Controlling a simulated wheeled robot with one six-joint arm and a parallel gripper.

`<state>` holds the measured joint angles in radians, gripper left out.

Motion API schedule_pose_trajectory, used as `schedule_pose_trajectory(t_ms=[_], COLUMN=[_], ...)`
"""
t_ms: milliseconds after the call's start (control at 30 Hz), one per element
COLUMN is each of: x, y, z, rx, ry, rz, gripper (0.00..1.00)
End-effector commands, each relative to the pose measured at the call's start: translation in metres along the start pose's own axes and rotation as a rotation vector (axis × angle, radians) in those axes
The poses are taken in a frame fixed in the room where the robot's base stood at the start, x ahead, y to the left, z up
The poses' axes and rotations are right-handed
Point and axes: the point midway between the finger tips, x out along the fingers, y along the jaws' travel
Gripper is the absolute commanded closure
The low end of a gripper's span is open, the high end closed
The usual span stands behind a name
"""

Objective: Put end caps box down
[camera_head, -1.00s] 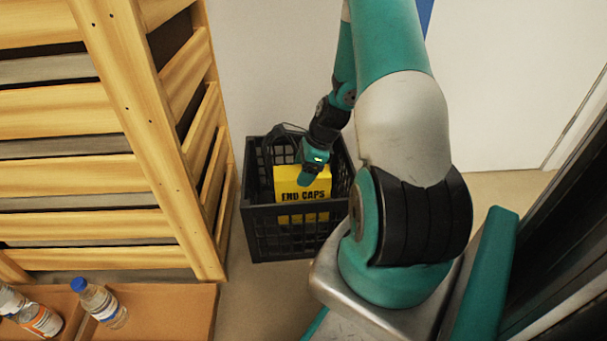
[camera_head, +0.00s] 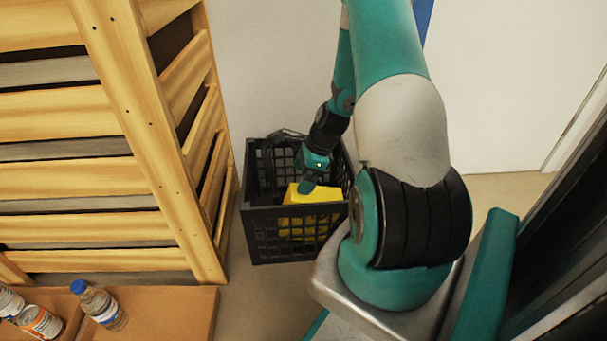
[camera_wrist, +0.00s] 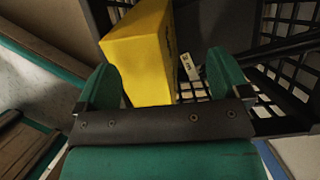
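The yellow end caps box (camera_head: 315,196) is in the black crate (camera_head: 297,252), low down, with its lettered face turned out of the head view. In the wrist view the box (camera_wrist: 138,60) stands at an angle, close to the left finger, with a clear gap to the right finger. My gripper (camera_head: 307,186) is over the crate at the box's upper left. In the wrist view my gripper (camera_wrist: 168,62) has its fingers wide apart and not closed on the box. The box's underside is hidden.
A dark cable-like item (camera_head: 275,140) lies at the crate's back left. A small white labelled piece (camera_wrist: 187,67) is inside the crate. A slatted wooden unit (camera_head: 150,130) stands close on the left. Bottles (camera_head: 100,306) sit in a brown tray at lower left.

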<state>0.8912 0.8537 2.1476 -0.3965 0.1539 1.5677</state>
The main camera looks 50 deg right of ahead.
Motion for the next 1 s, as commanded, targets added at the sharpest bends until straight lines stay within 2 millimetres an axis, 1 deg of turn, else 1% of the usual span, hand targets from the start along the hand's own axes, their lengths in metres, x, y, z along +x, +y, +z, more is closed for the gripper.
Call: schedule_pose_trajectory(t_ms=[133,233,500,600,700,833,1000], x=[-0.002,-0.012,-0.078,-0.099,-0.115,-0.128,-0.132], y=[0.0,0.0,-0.001,-0.001,-0.001,0.0,0.0], z=[0.001,0.005,0.008,0.007,0.007,0.006,0.005], rx=[0.0,-0.001,0.003,0.002,0.002,0.001,0.0], ry=[0.0,0.0,0.0,0.0,0.0,-0.001,-0.001], rz=[0.0,-0.002,-0.002,-0.002,-0.002,0.0,0.0], gripper=[0.06,0.06,0.06,0.06,0.06,0.06,0.06])
